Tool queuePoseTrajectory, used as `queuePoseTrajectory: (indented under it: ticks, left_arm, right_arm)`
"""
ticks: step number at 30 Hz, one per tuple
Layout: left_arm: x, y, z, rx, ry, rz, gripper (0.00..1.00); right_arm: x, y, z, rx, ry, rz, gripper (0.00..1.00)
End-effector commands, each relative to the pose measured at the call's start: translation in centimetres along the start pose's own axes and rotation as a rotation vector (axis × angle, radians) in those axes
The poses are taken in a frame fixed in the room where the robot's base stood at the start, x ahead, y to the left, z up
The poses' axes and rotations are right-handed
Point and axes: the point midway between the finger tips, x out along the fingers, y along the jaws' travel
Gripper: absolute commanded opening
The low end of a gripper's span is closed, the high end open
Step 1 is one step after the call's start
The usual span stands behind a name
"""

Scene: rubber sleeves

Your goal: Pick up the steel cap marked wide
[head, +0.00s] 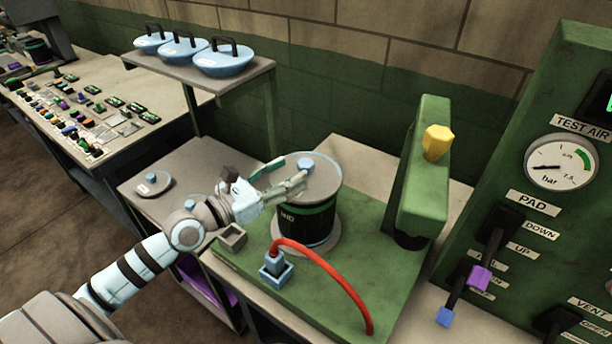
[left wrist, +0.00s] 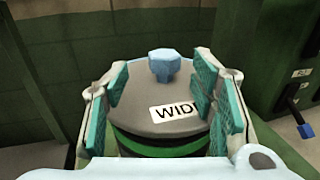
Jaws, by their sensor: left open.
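The steel cap marked wide (head: 325,172) is a grey disc with a pale blue knob, lying on top of an upright black sleeve with a green band (head: 310,222). In the left wrist view the cap (left wrist: 150,97) shows a white label with "WID" and a partly hidden last letter. My left gripper (head: 288,174) is open, its fingers reaching over the near left part of the cap. In the left wrist view its teal pads (left wrist: 163,78) stand on either side of the label, with the knob beyond, between the tips. I cannot tell whether the pads touch the cap.
The sleeve stands on a green bench fixture (head: 350,290) with a red hose (head: 325,268). A green post (head: 425,170) with a yellow knob rises at right. Another grey cap (head: 153,184) lies on the side table. Blue lids (head: 222,60) sit on a raised shelf.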

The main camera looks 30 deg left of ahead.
Motion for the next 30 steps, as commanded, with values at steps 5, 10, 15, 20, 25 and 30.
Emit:
queuePoseTrajectory:
  ticks: [5,10,15,20,25,30]
  left_arm:
    - [2.6,-0.4,0.2,-0.004,-0.006,0.002,0.52]
    - [5.3,-0.5,0.0,-0.001,-0.001,0.002,0.52]
    - [5.4,-0.6,-0.1,0.001,0.001,0.002,0.52]
    - [5.4,-0.6,-0.1,0.001,0.001,0.002,0.33]
    - [5.4,-0.5,-0.1,0.002,0.001,0.002,0.05]
    - [5.4,-0.5,0.0,0.002,-0.001,0.003,0.0]
  right_arm:
    - [-0.1,0.0,0.0,0.0,0.0,0.0,0.4]
    - [0.1,0.0,0.0,0.0,0.0,0.0,0.4]
    - [0.0,0.0,0.0,0.0,0.0,0.0,0.4]
    - [0.0,0.0,0.0,0.0,0.0,0.0,0.4]
    - [0.0,0.0,0.0,0.0,0.0,0.0,0.4]
    - [0.0,0.0,0.0,0.0,0.0,0.0,0.4]
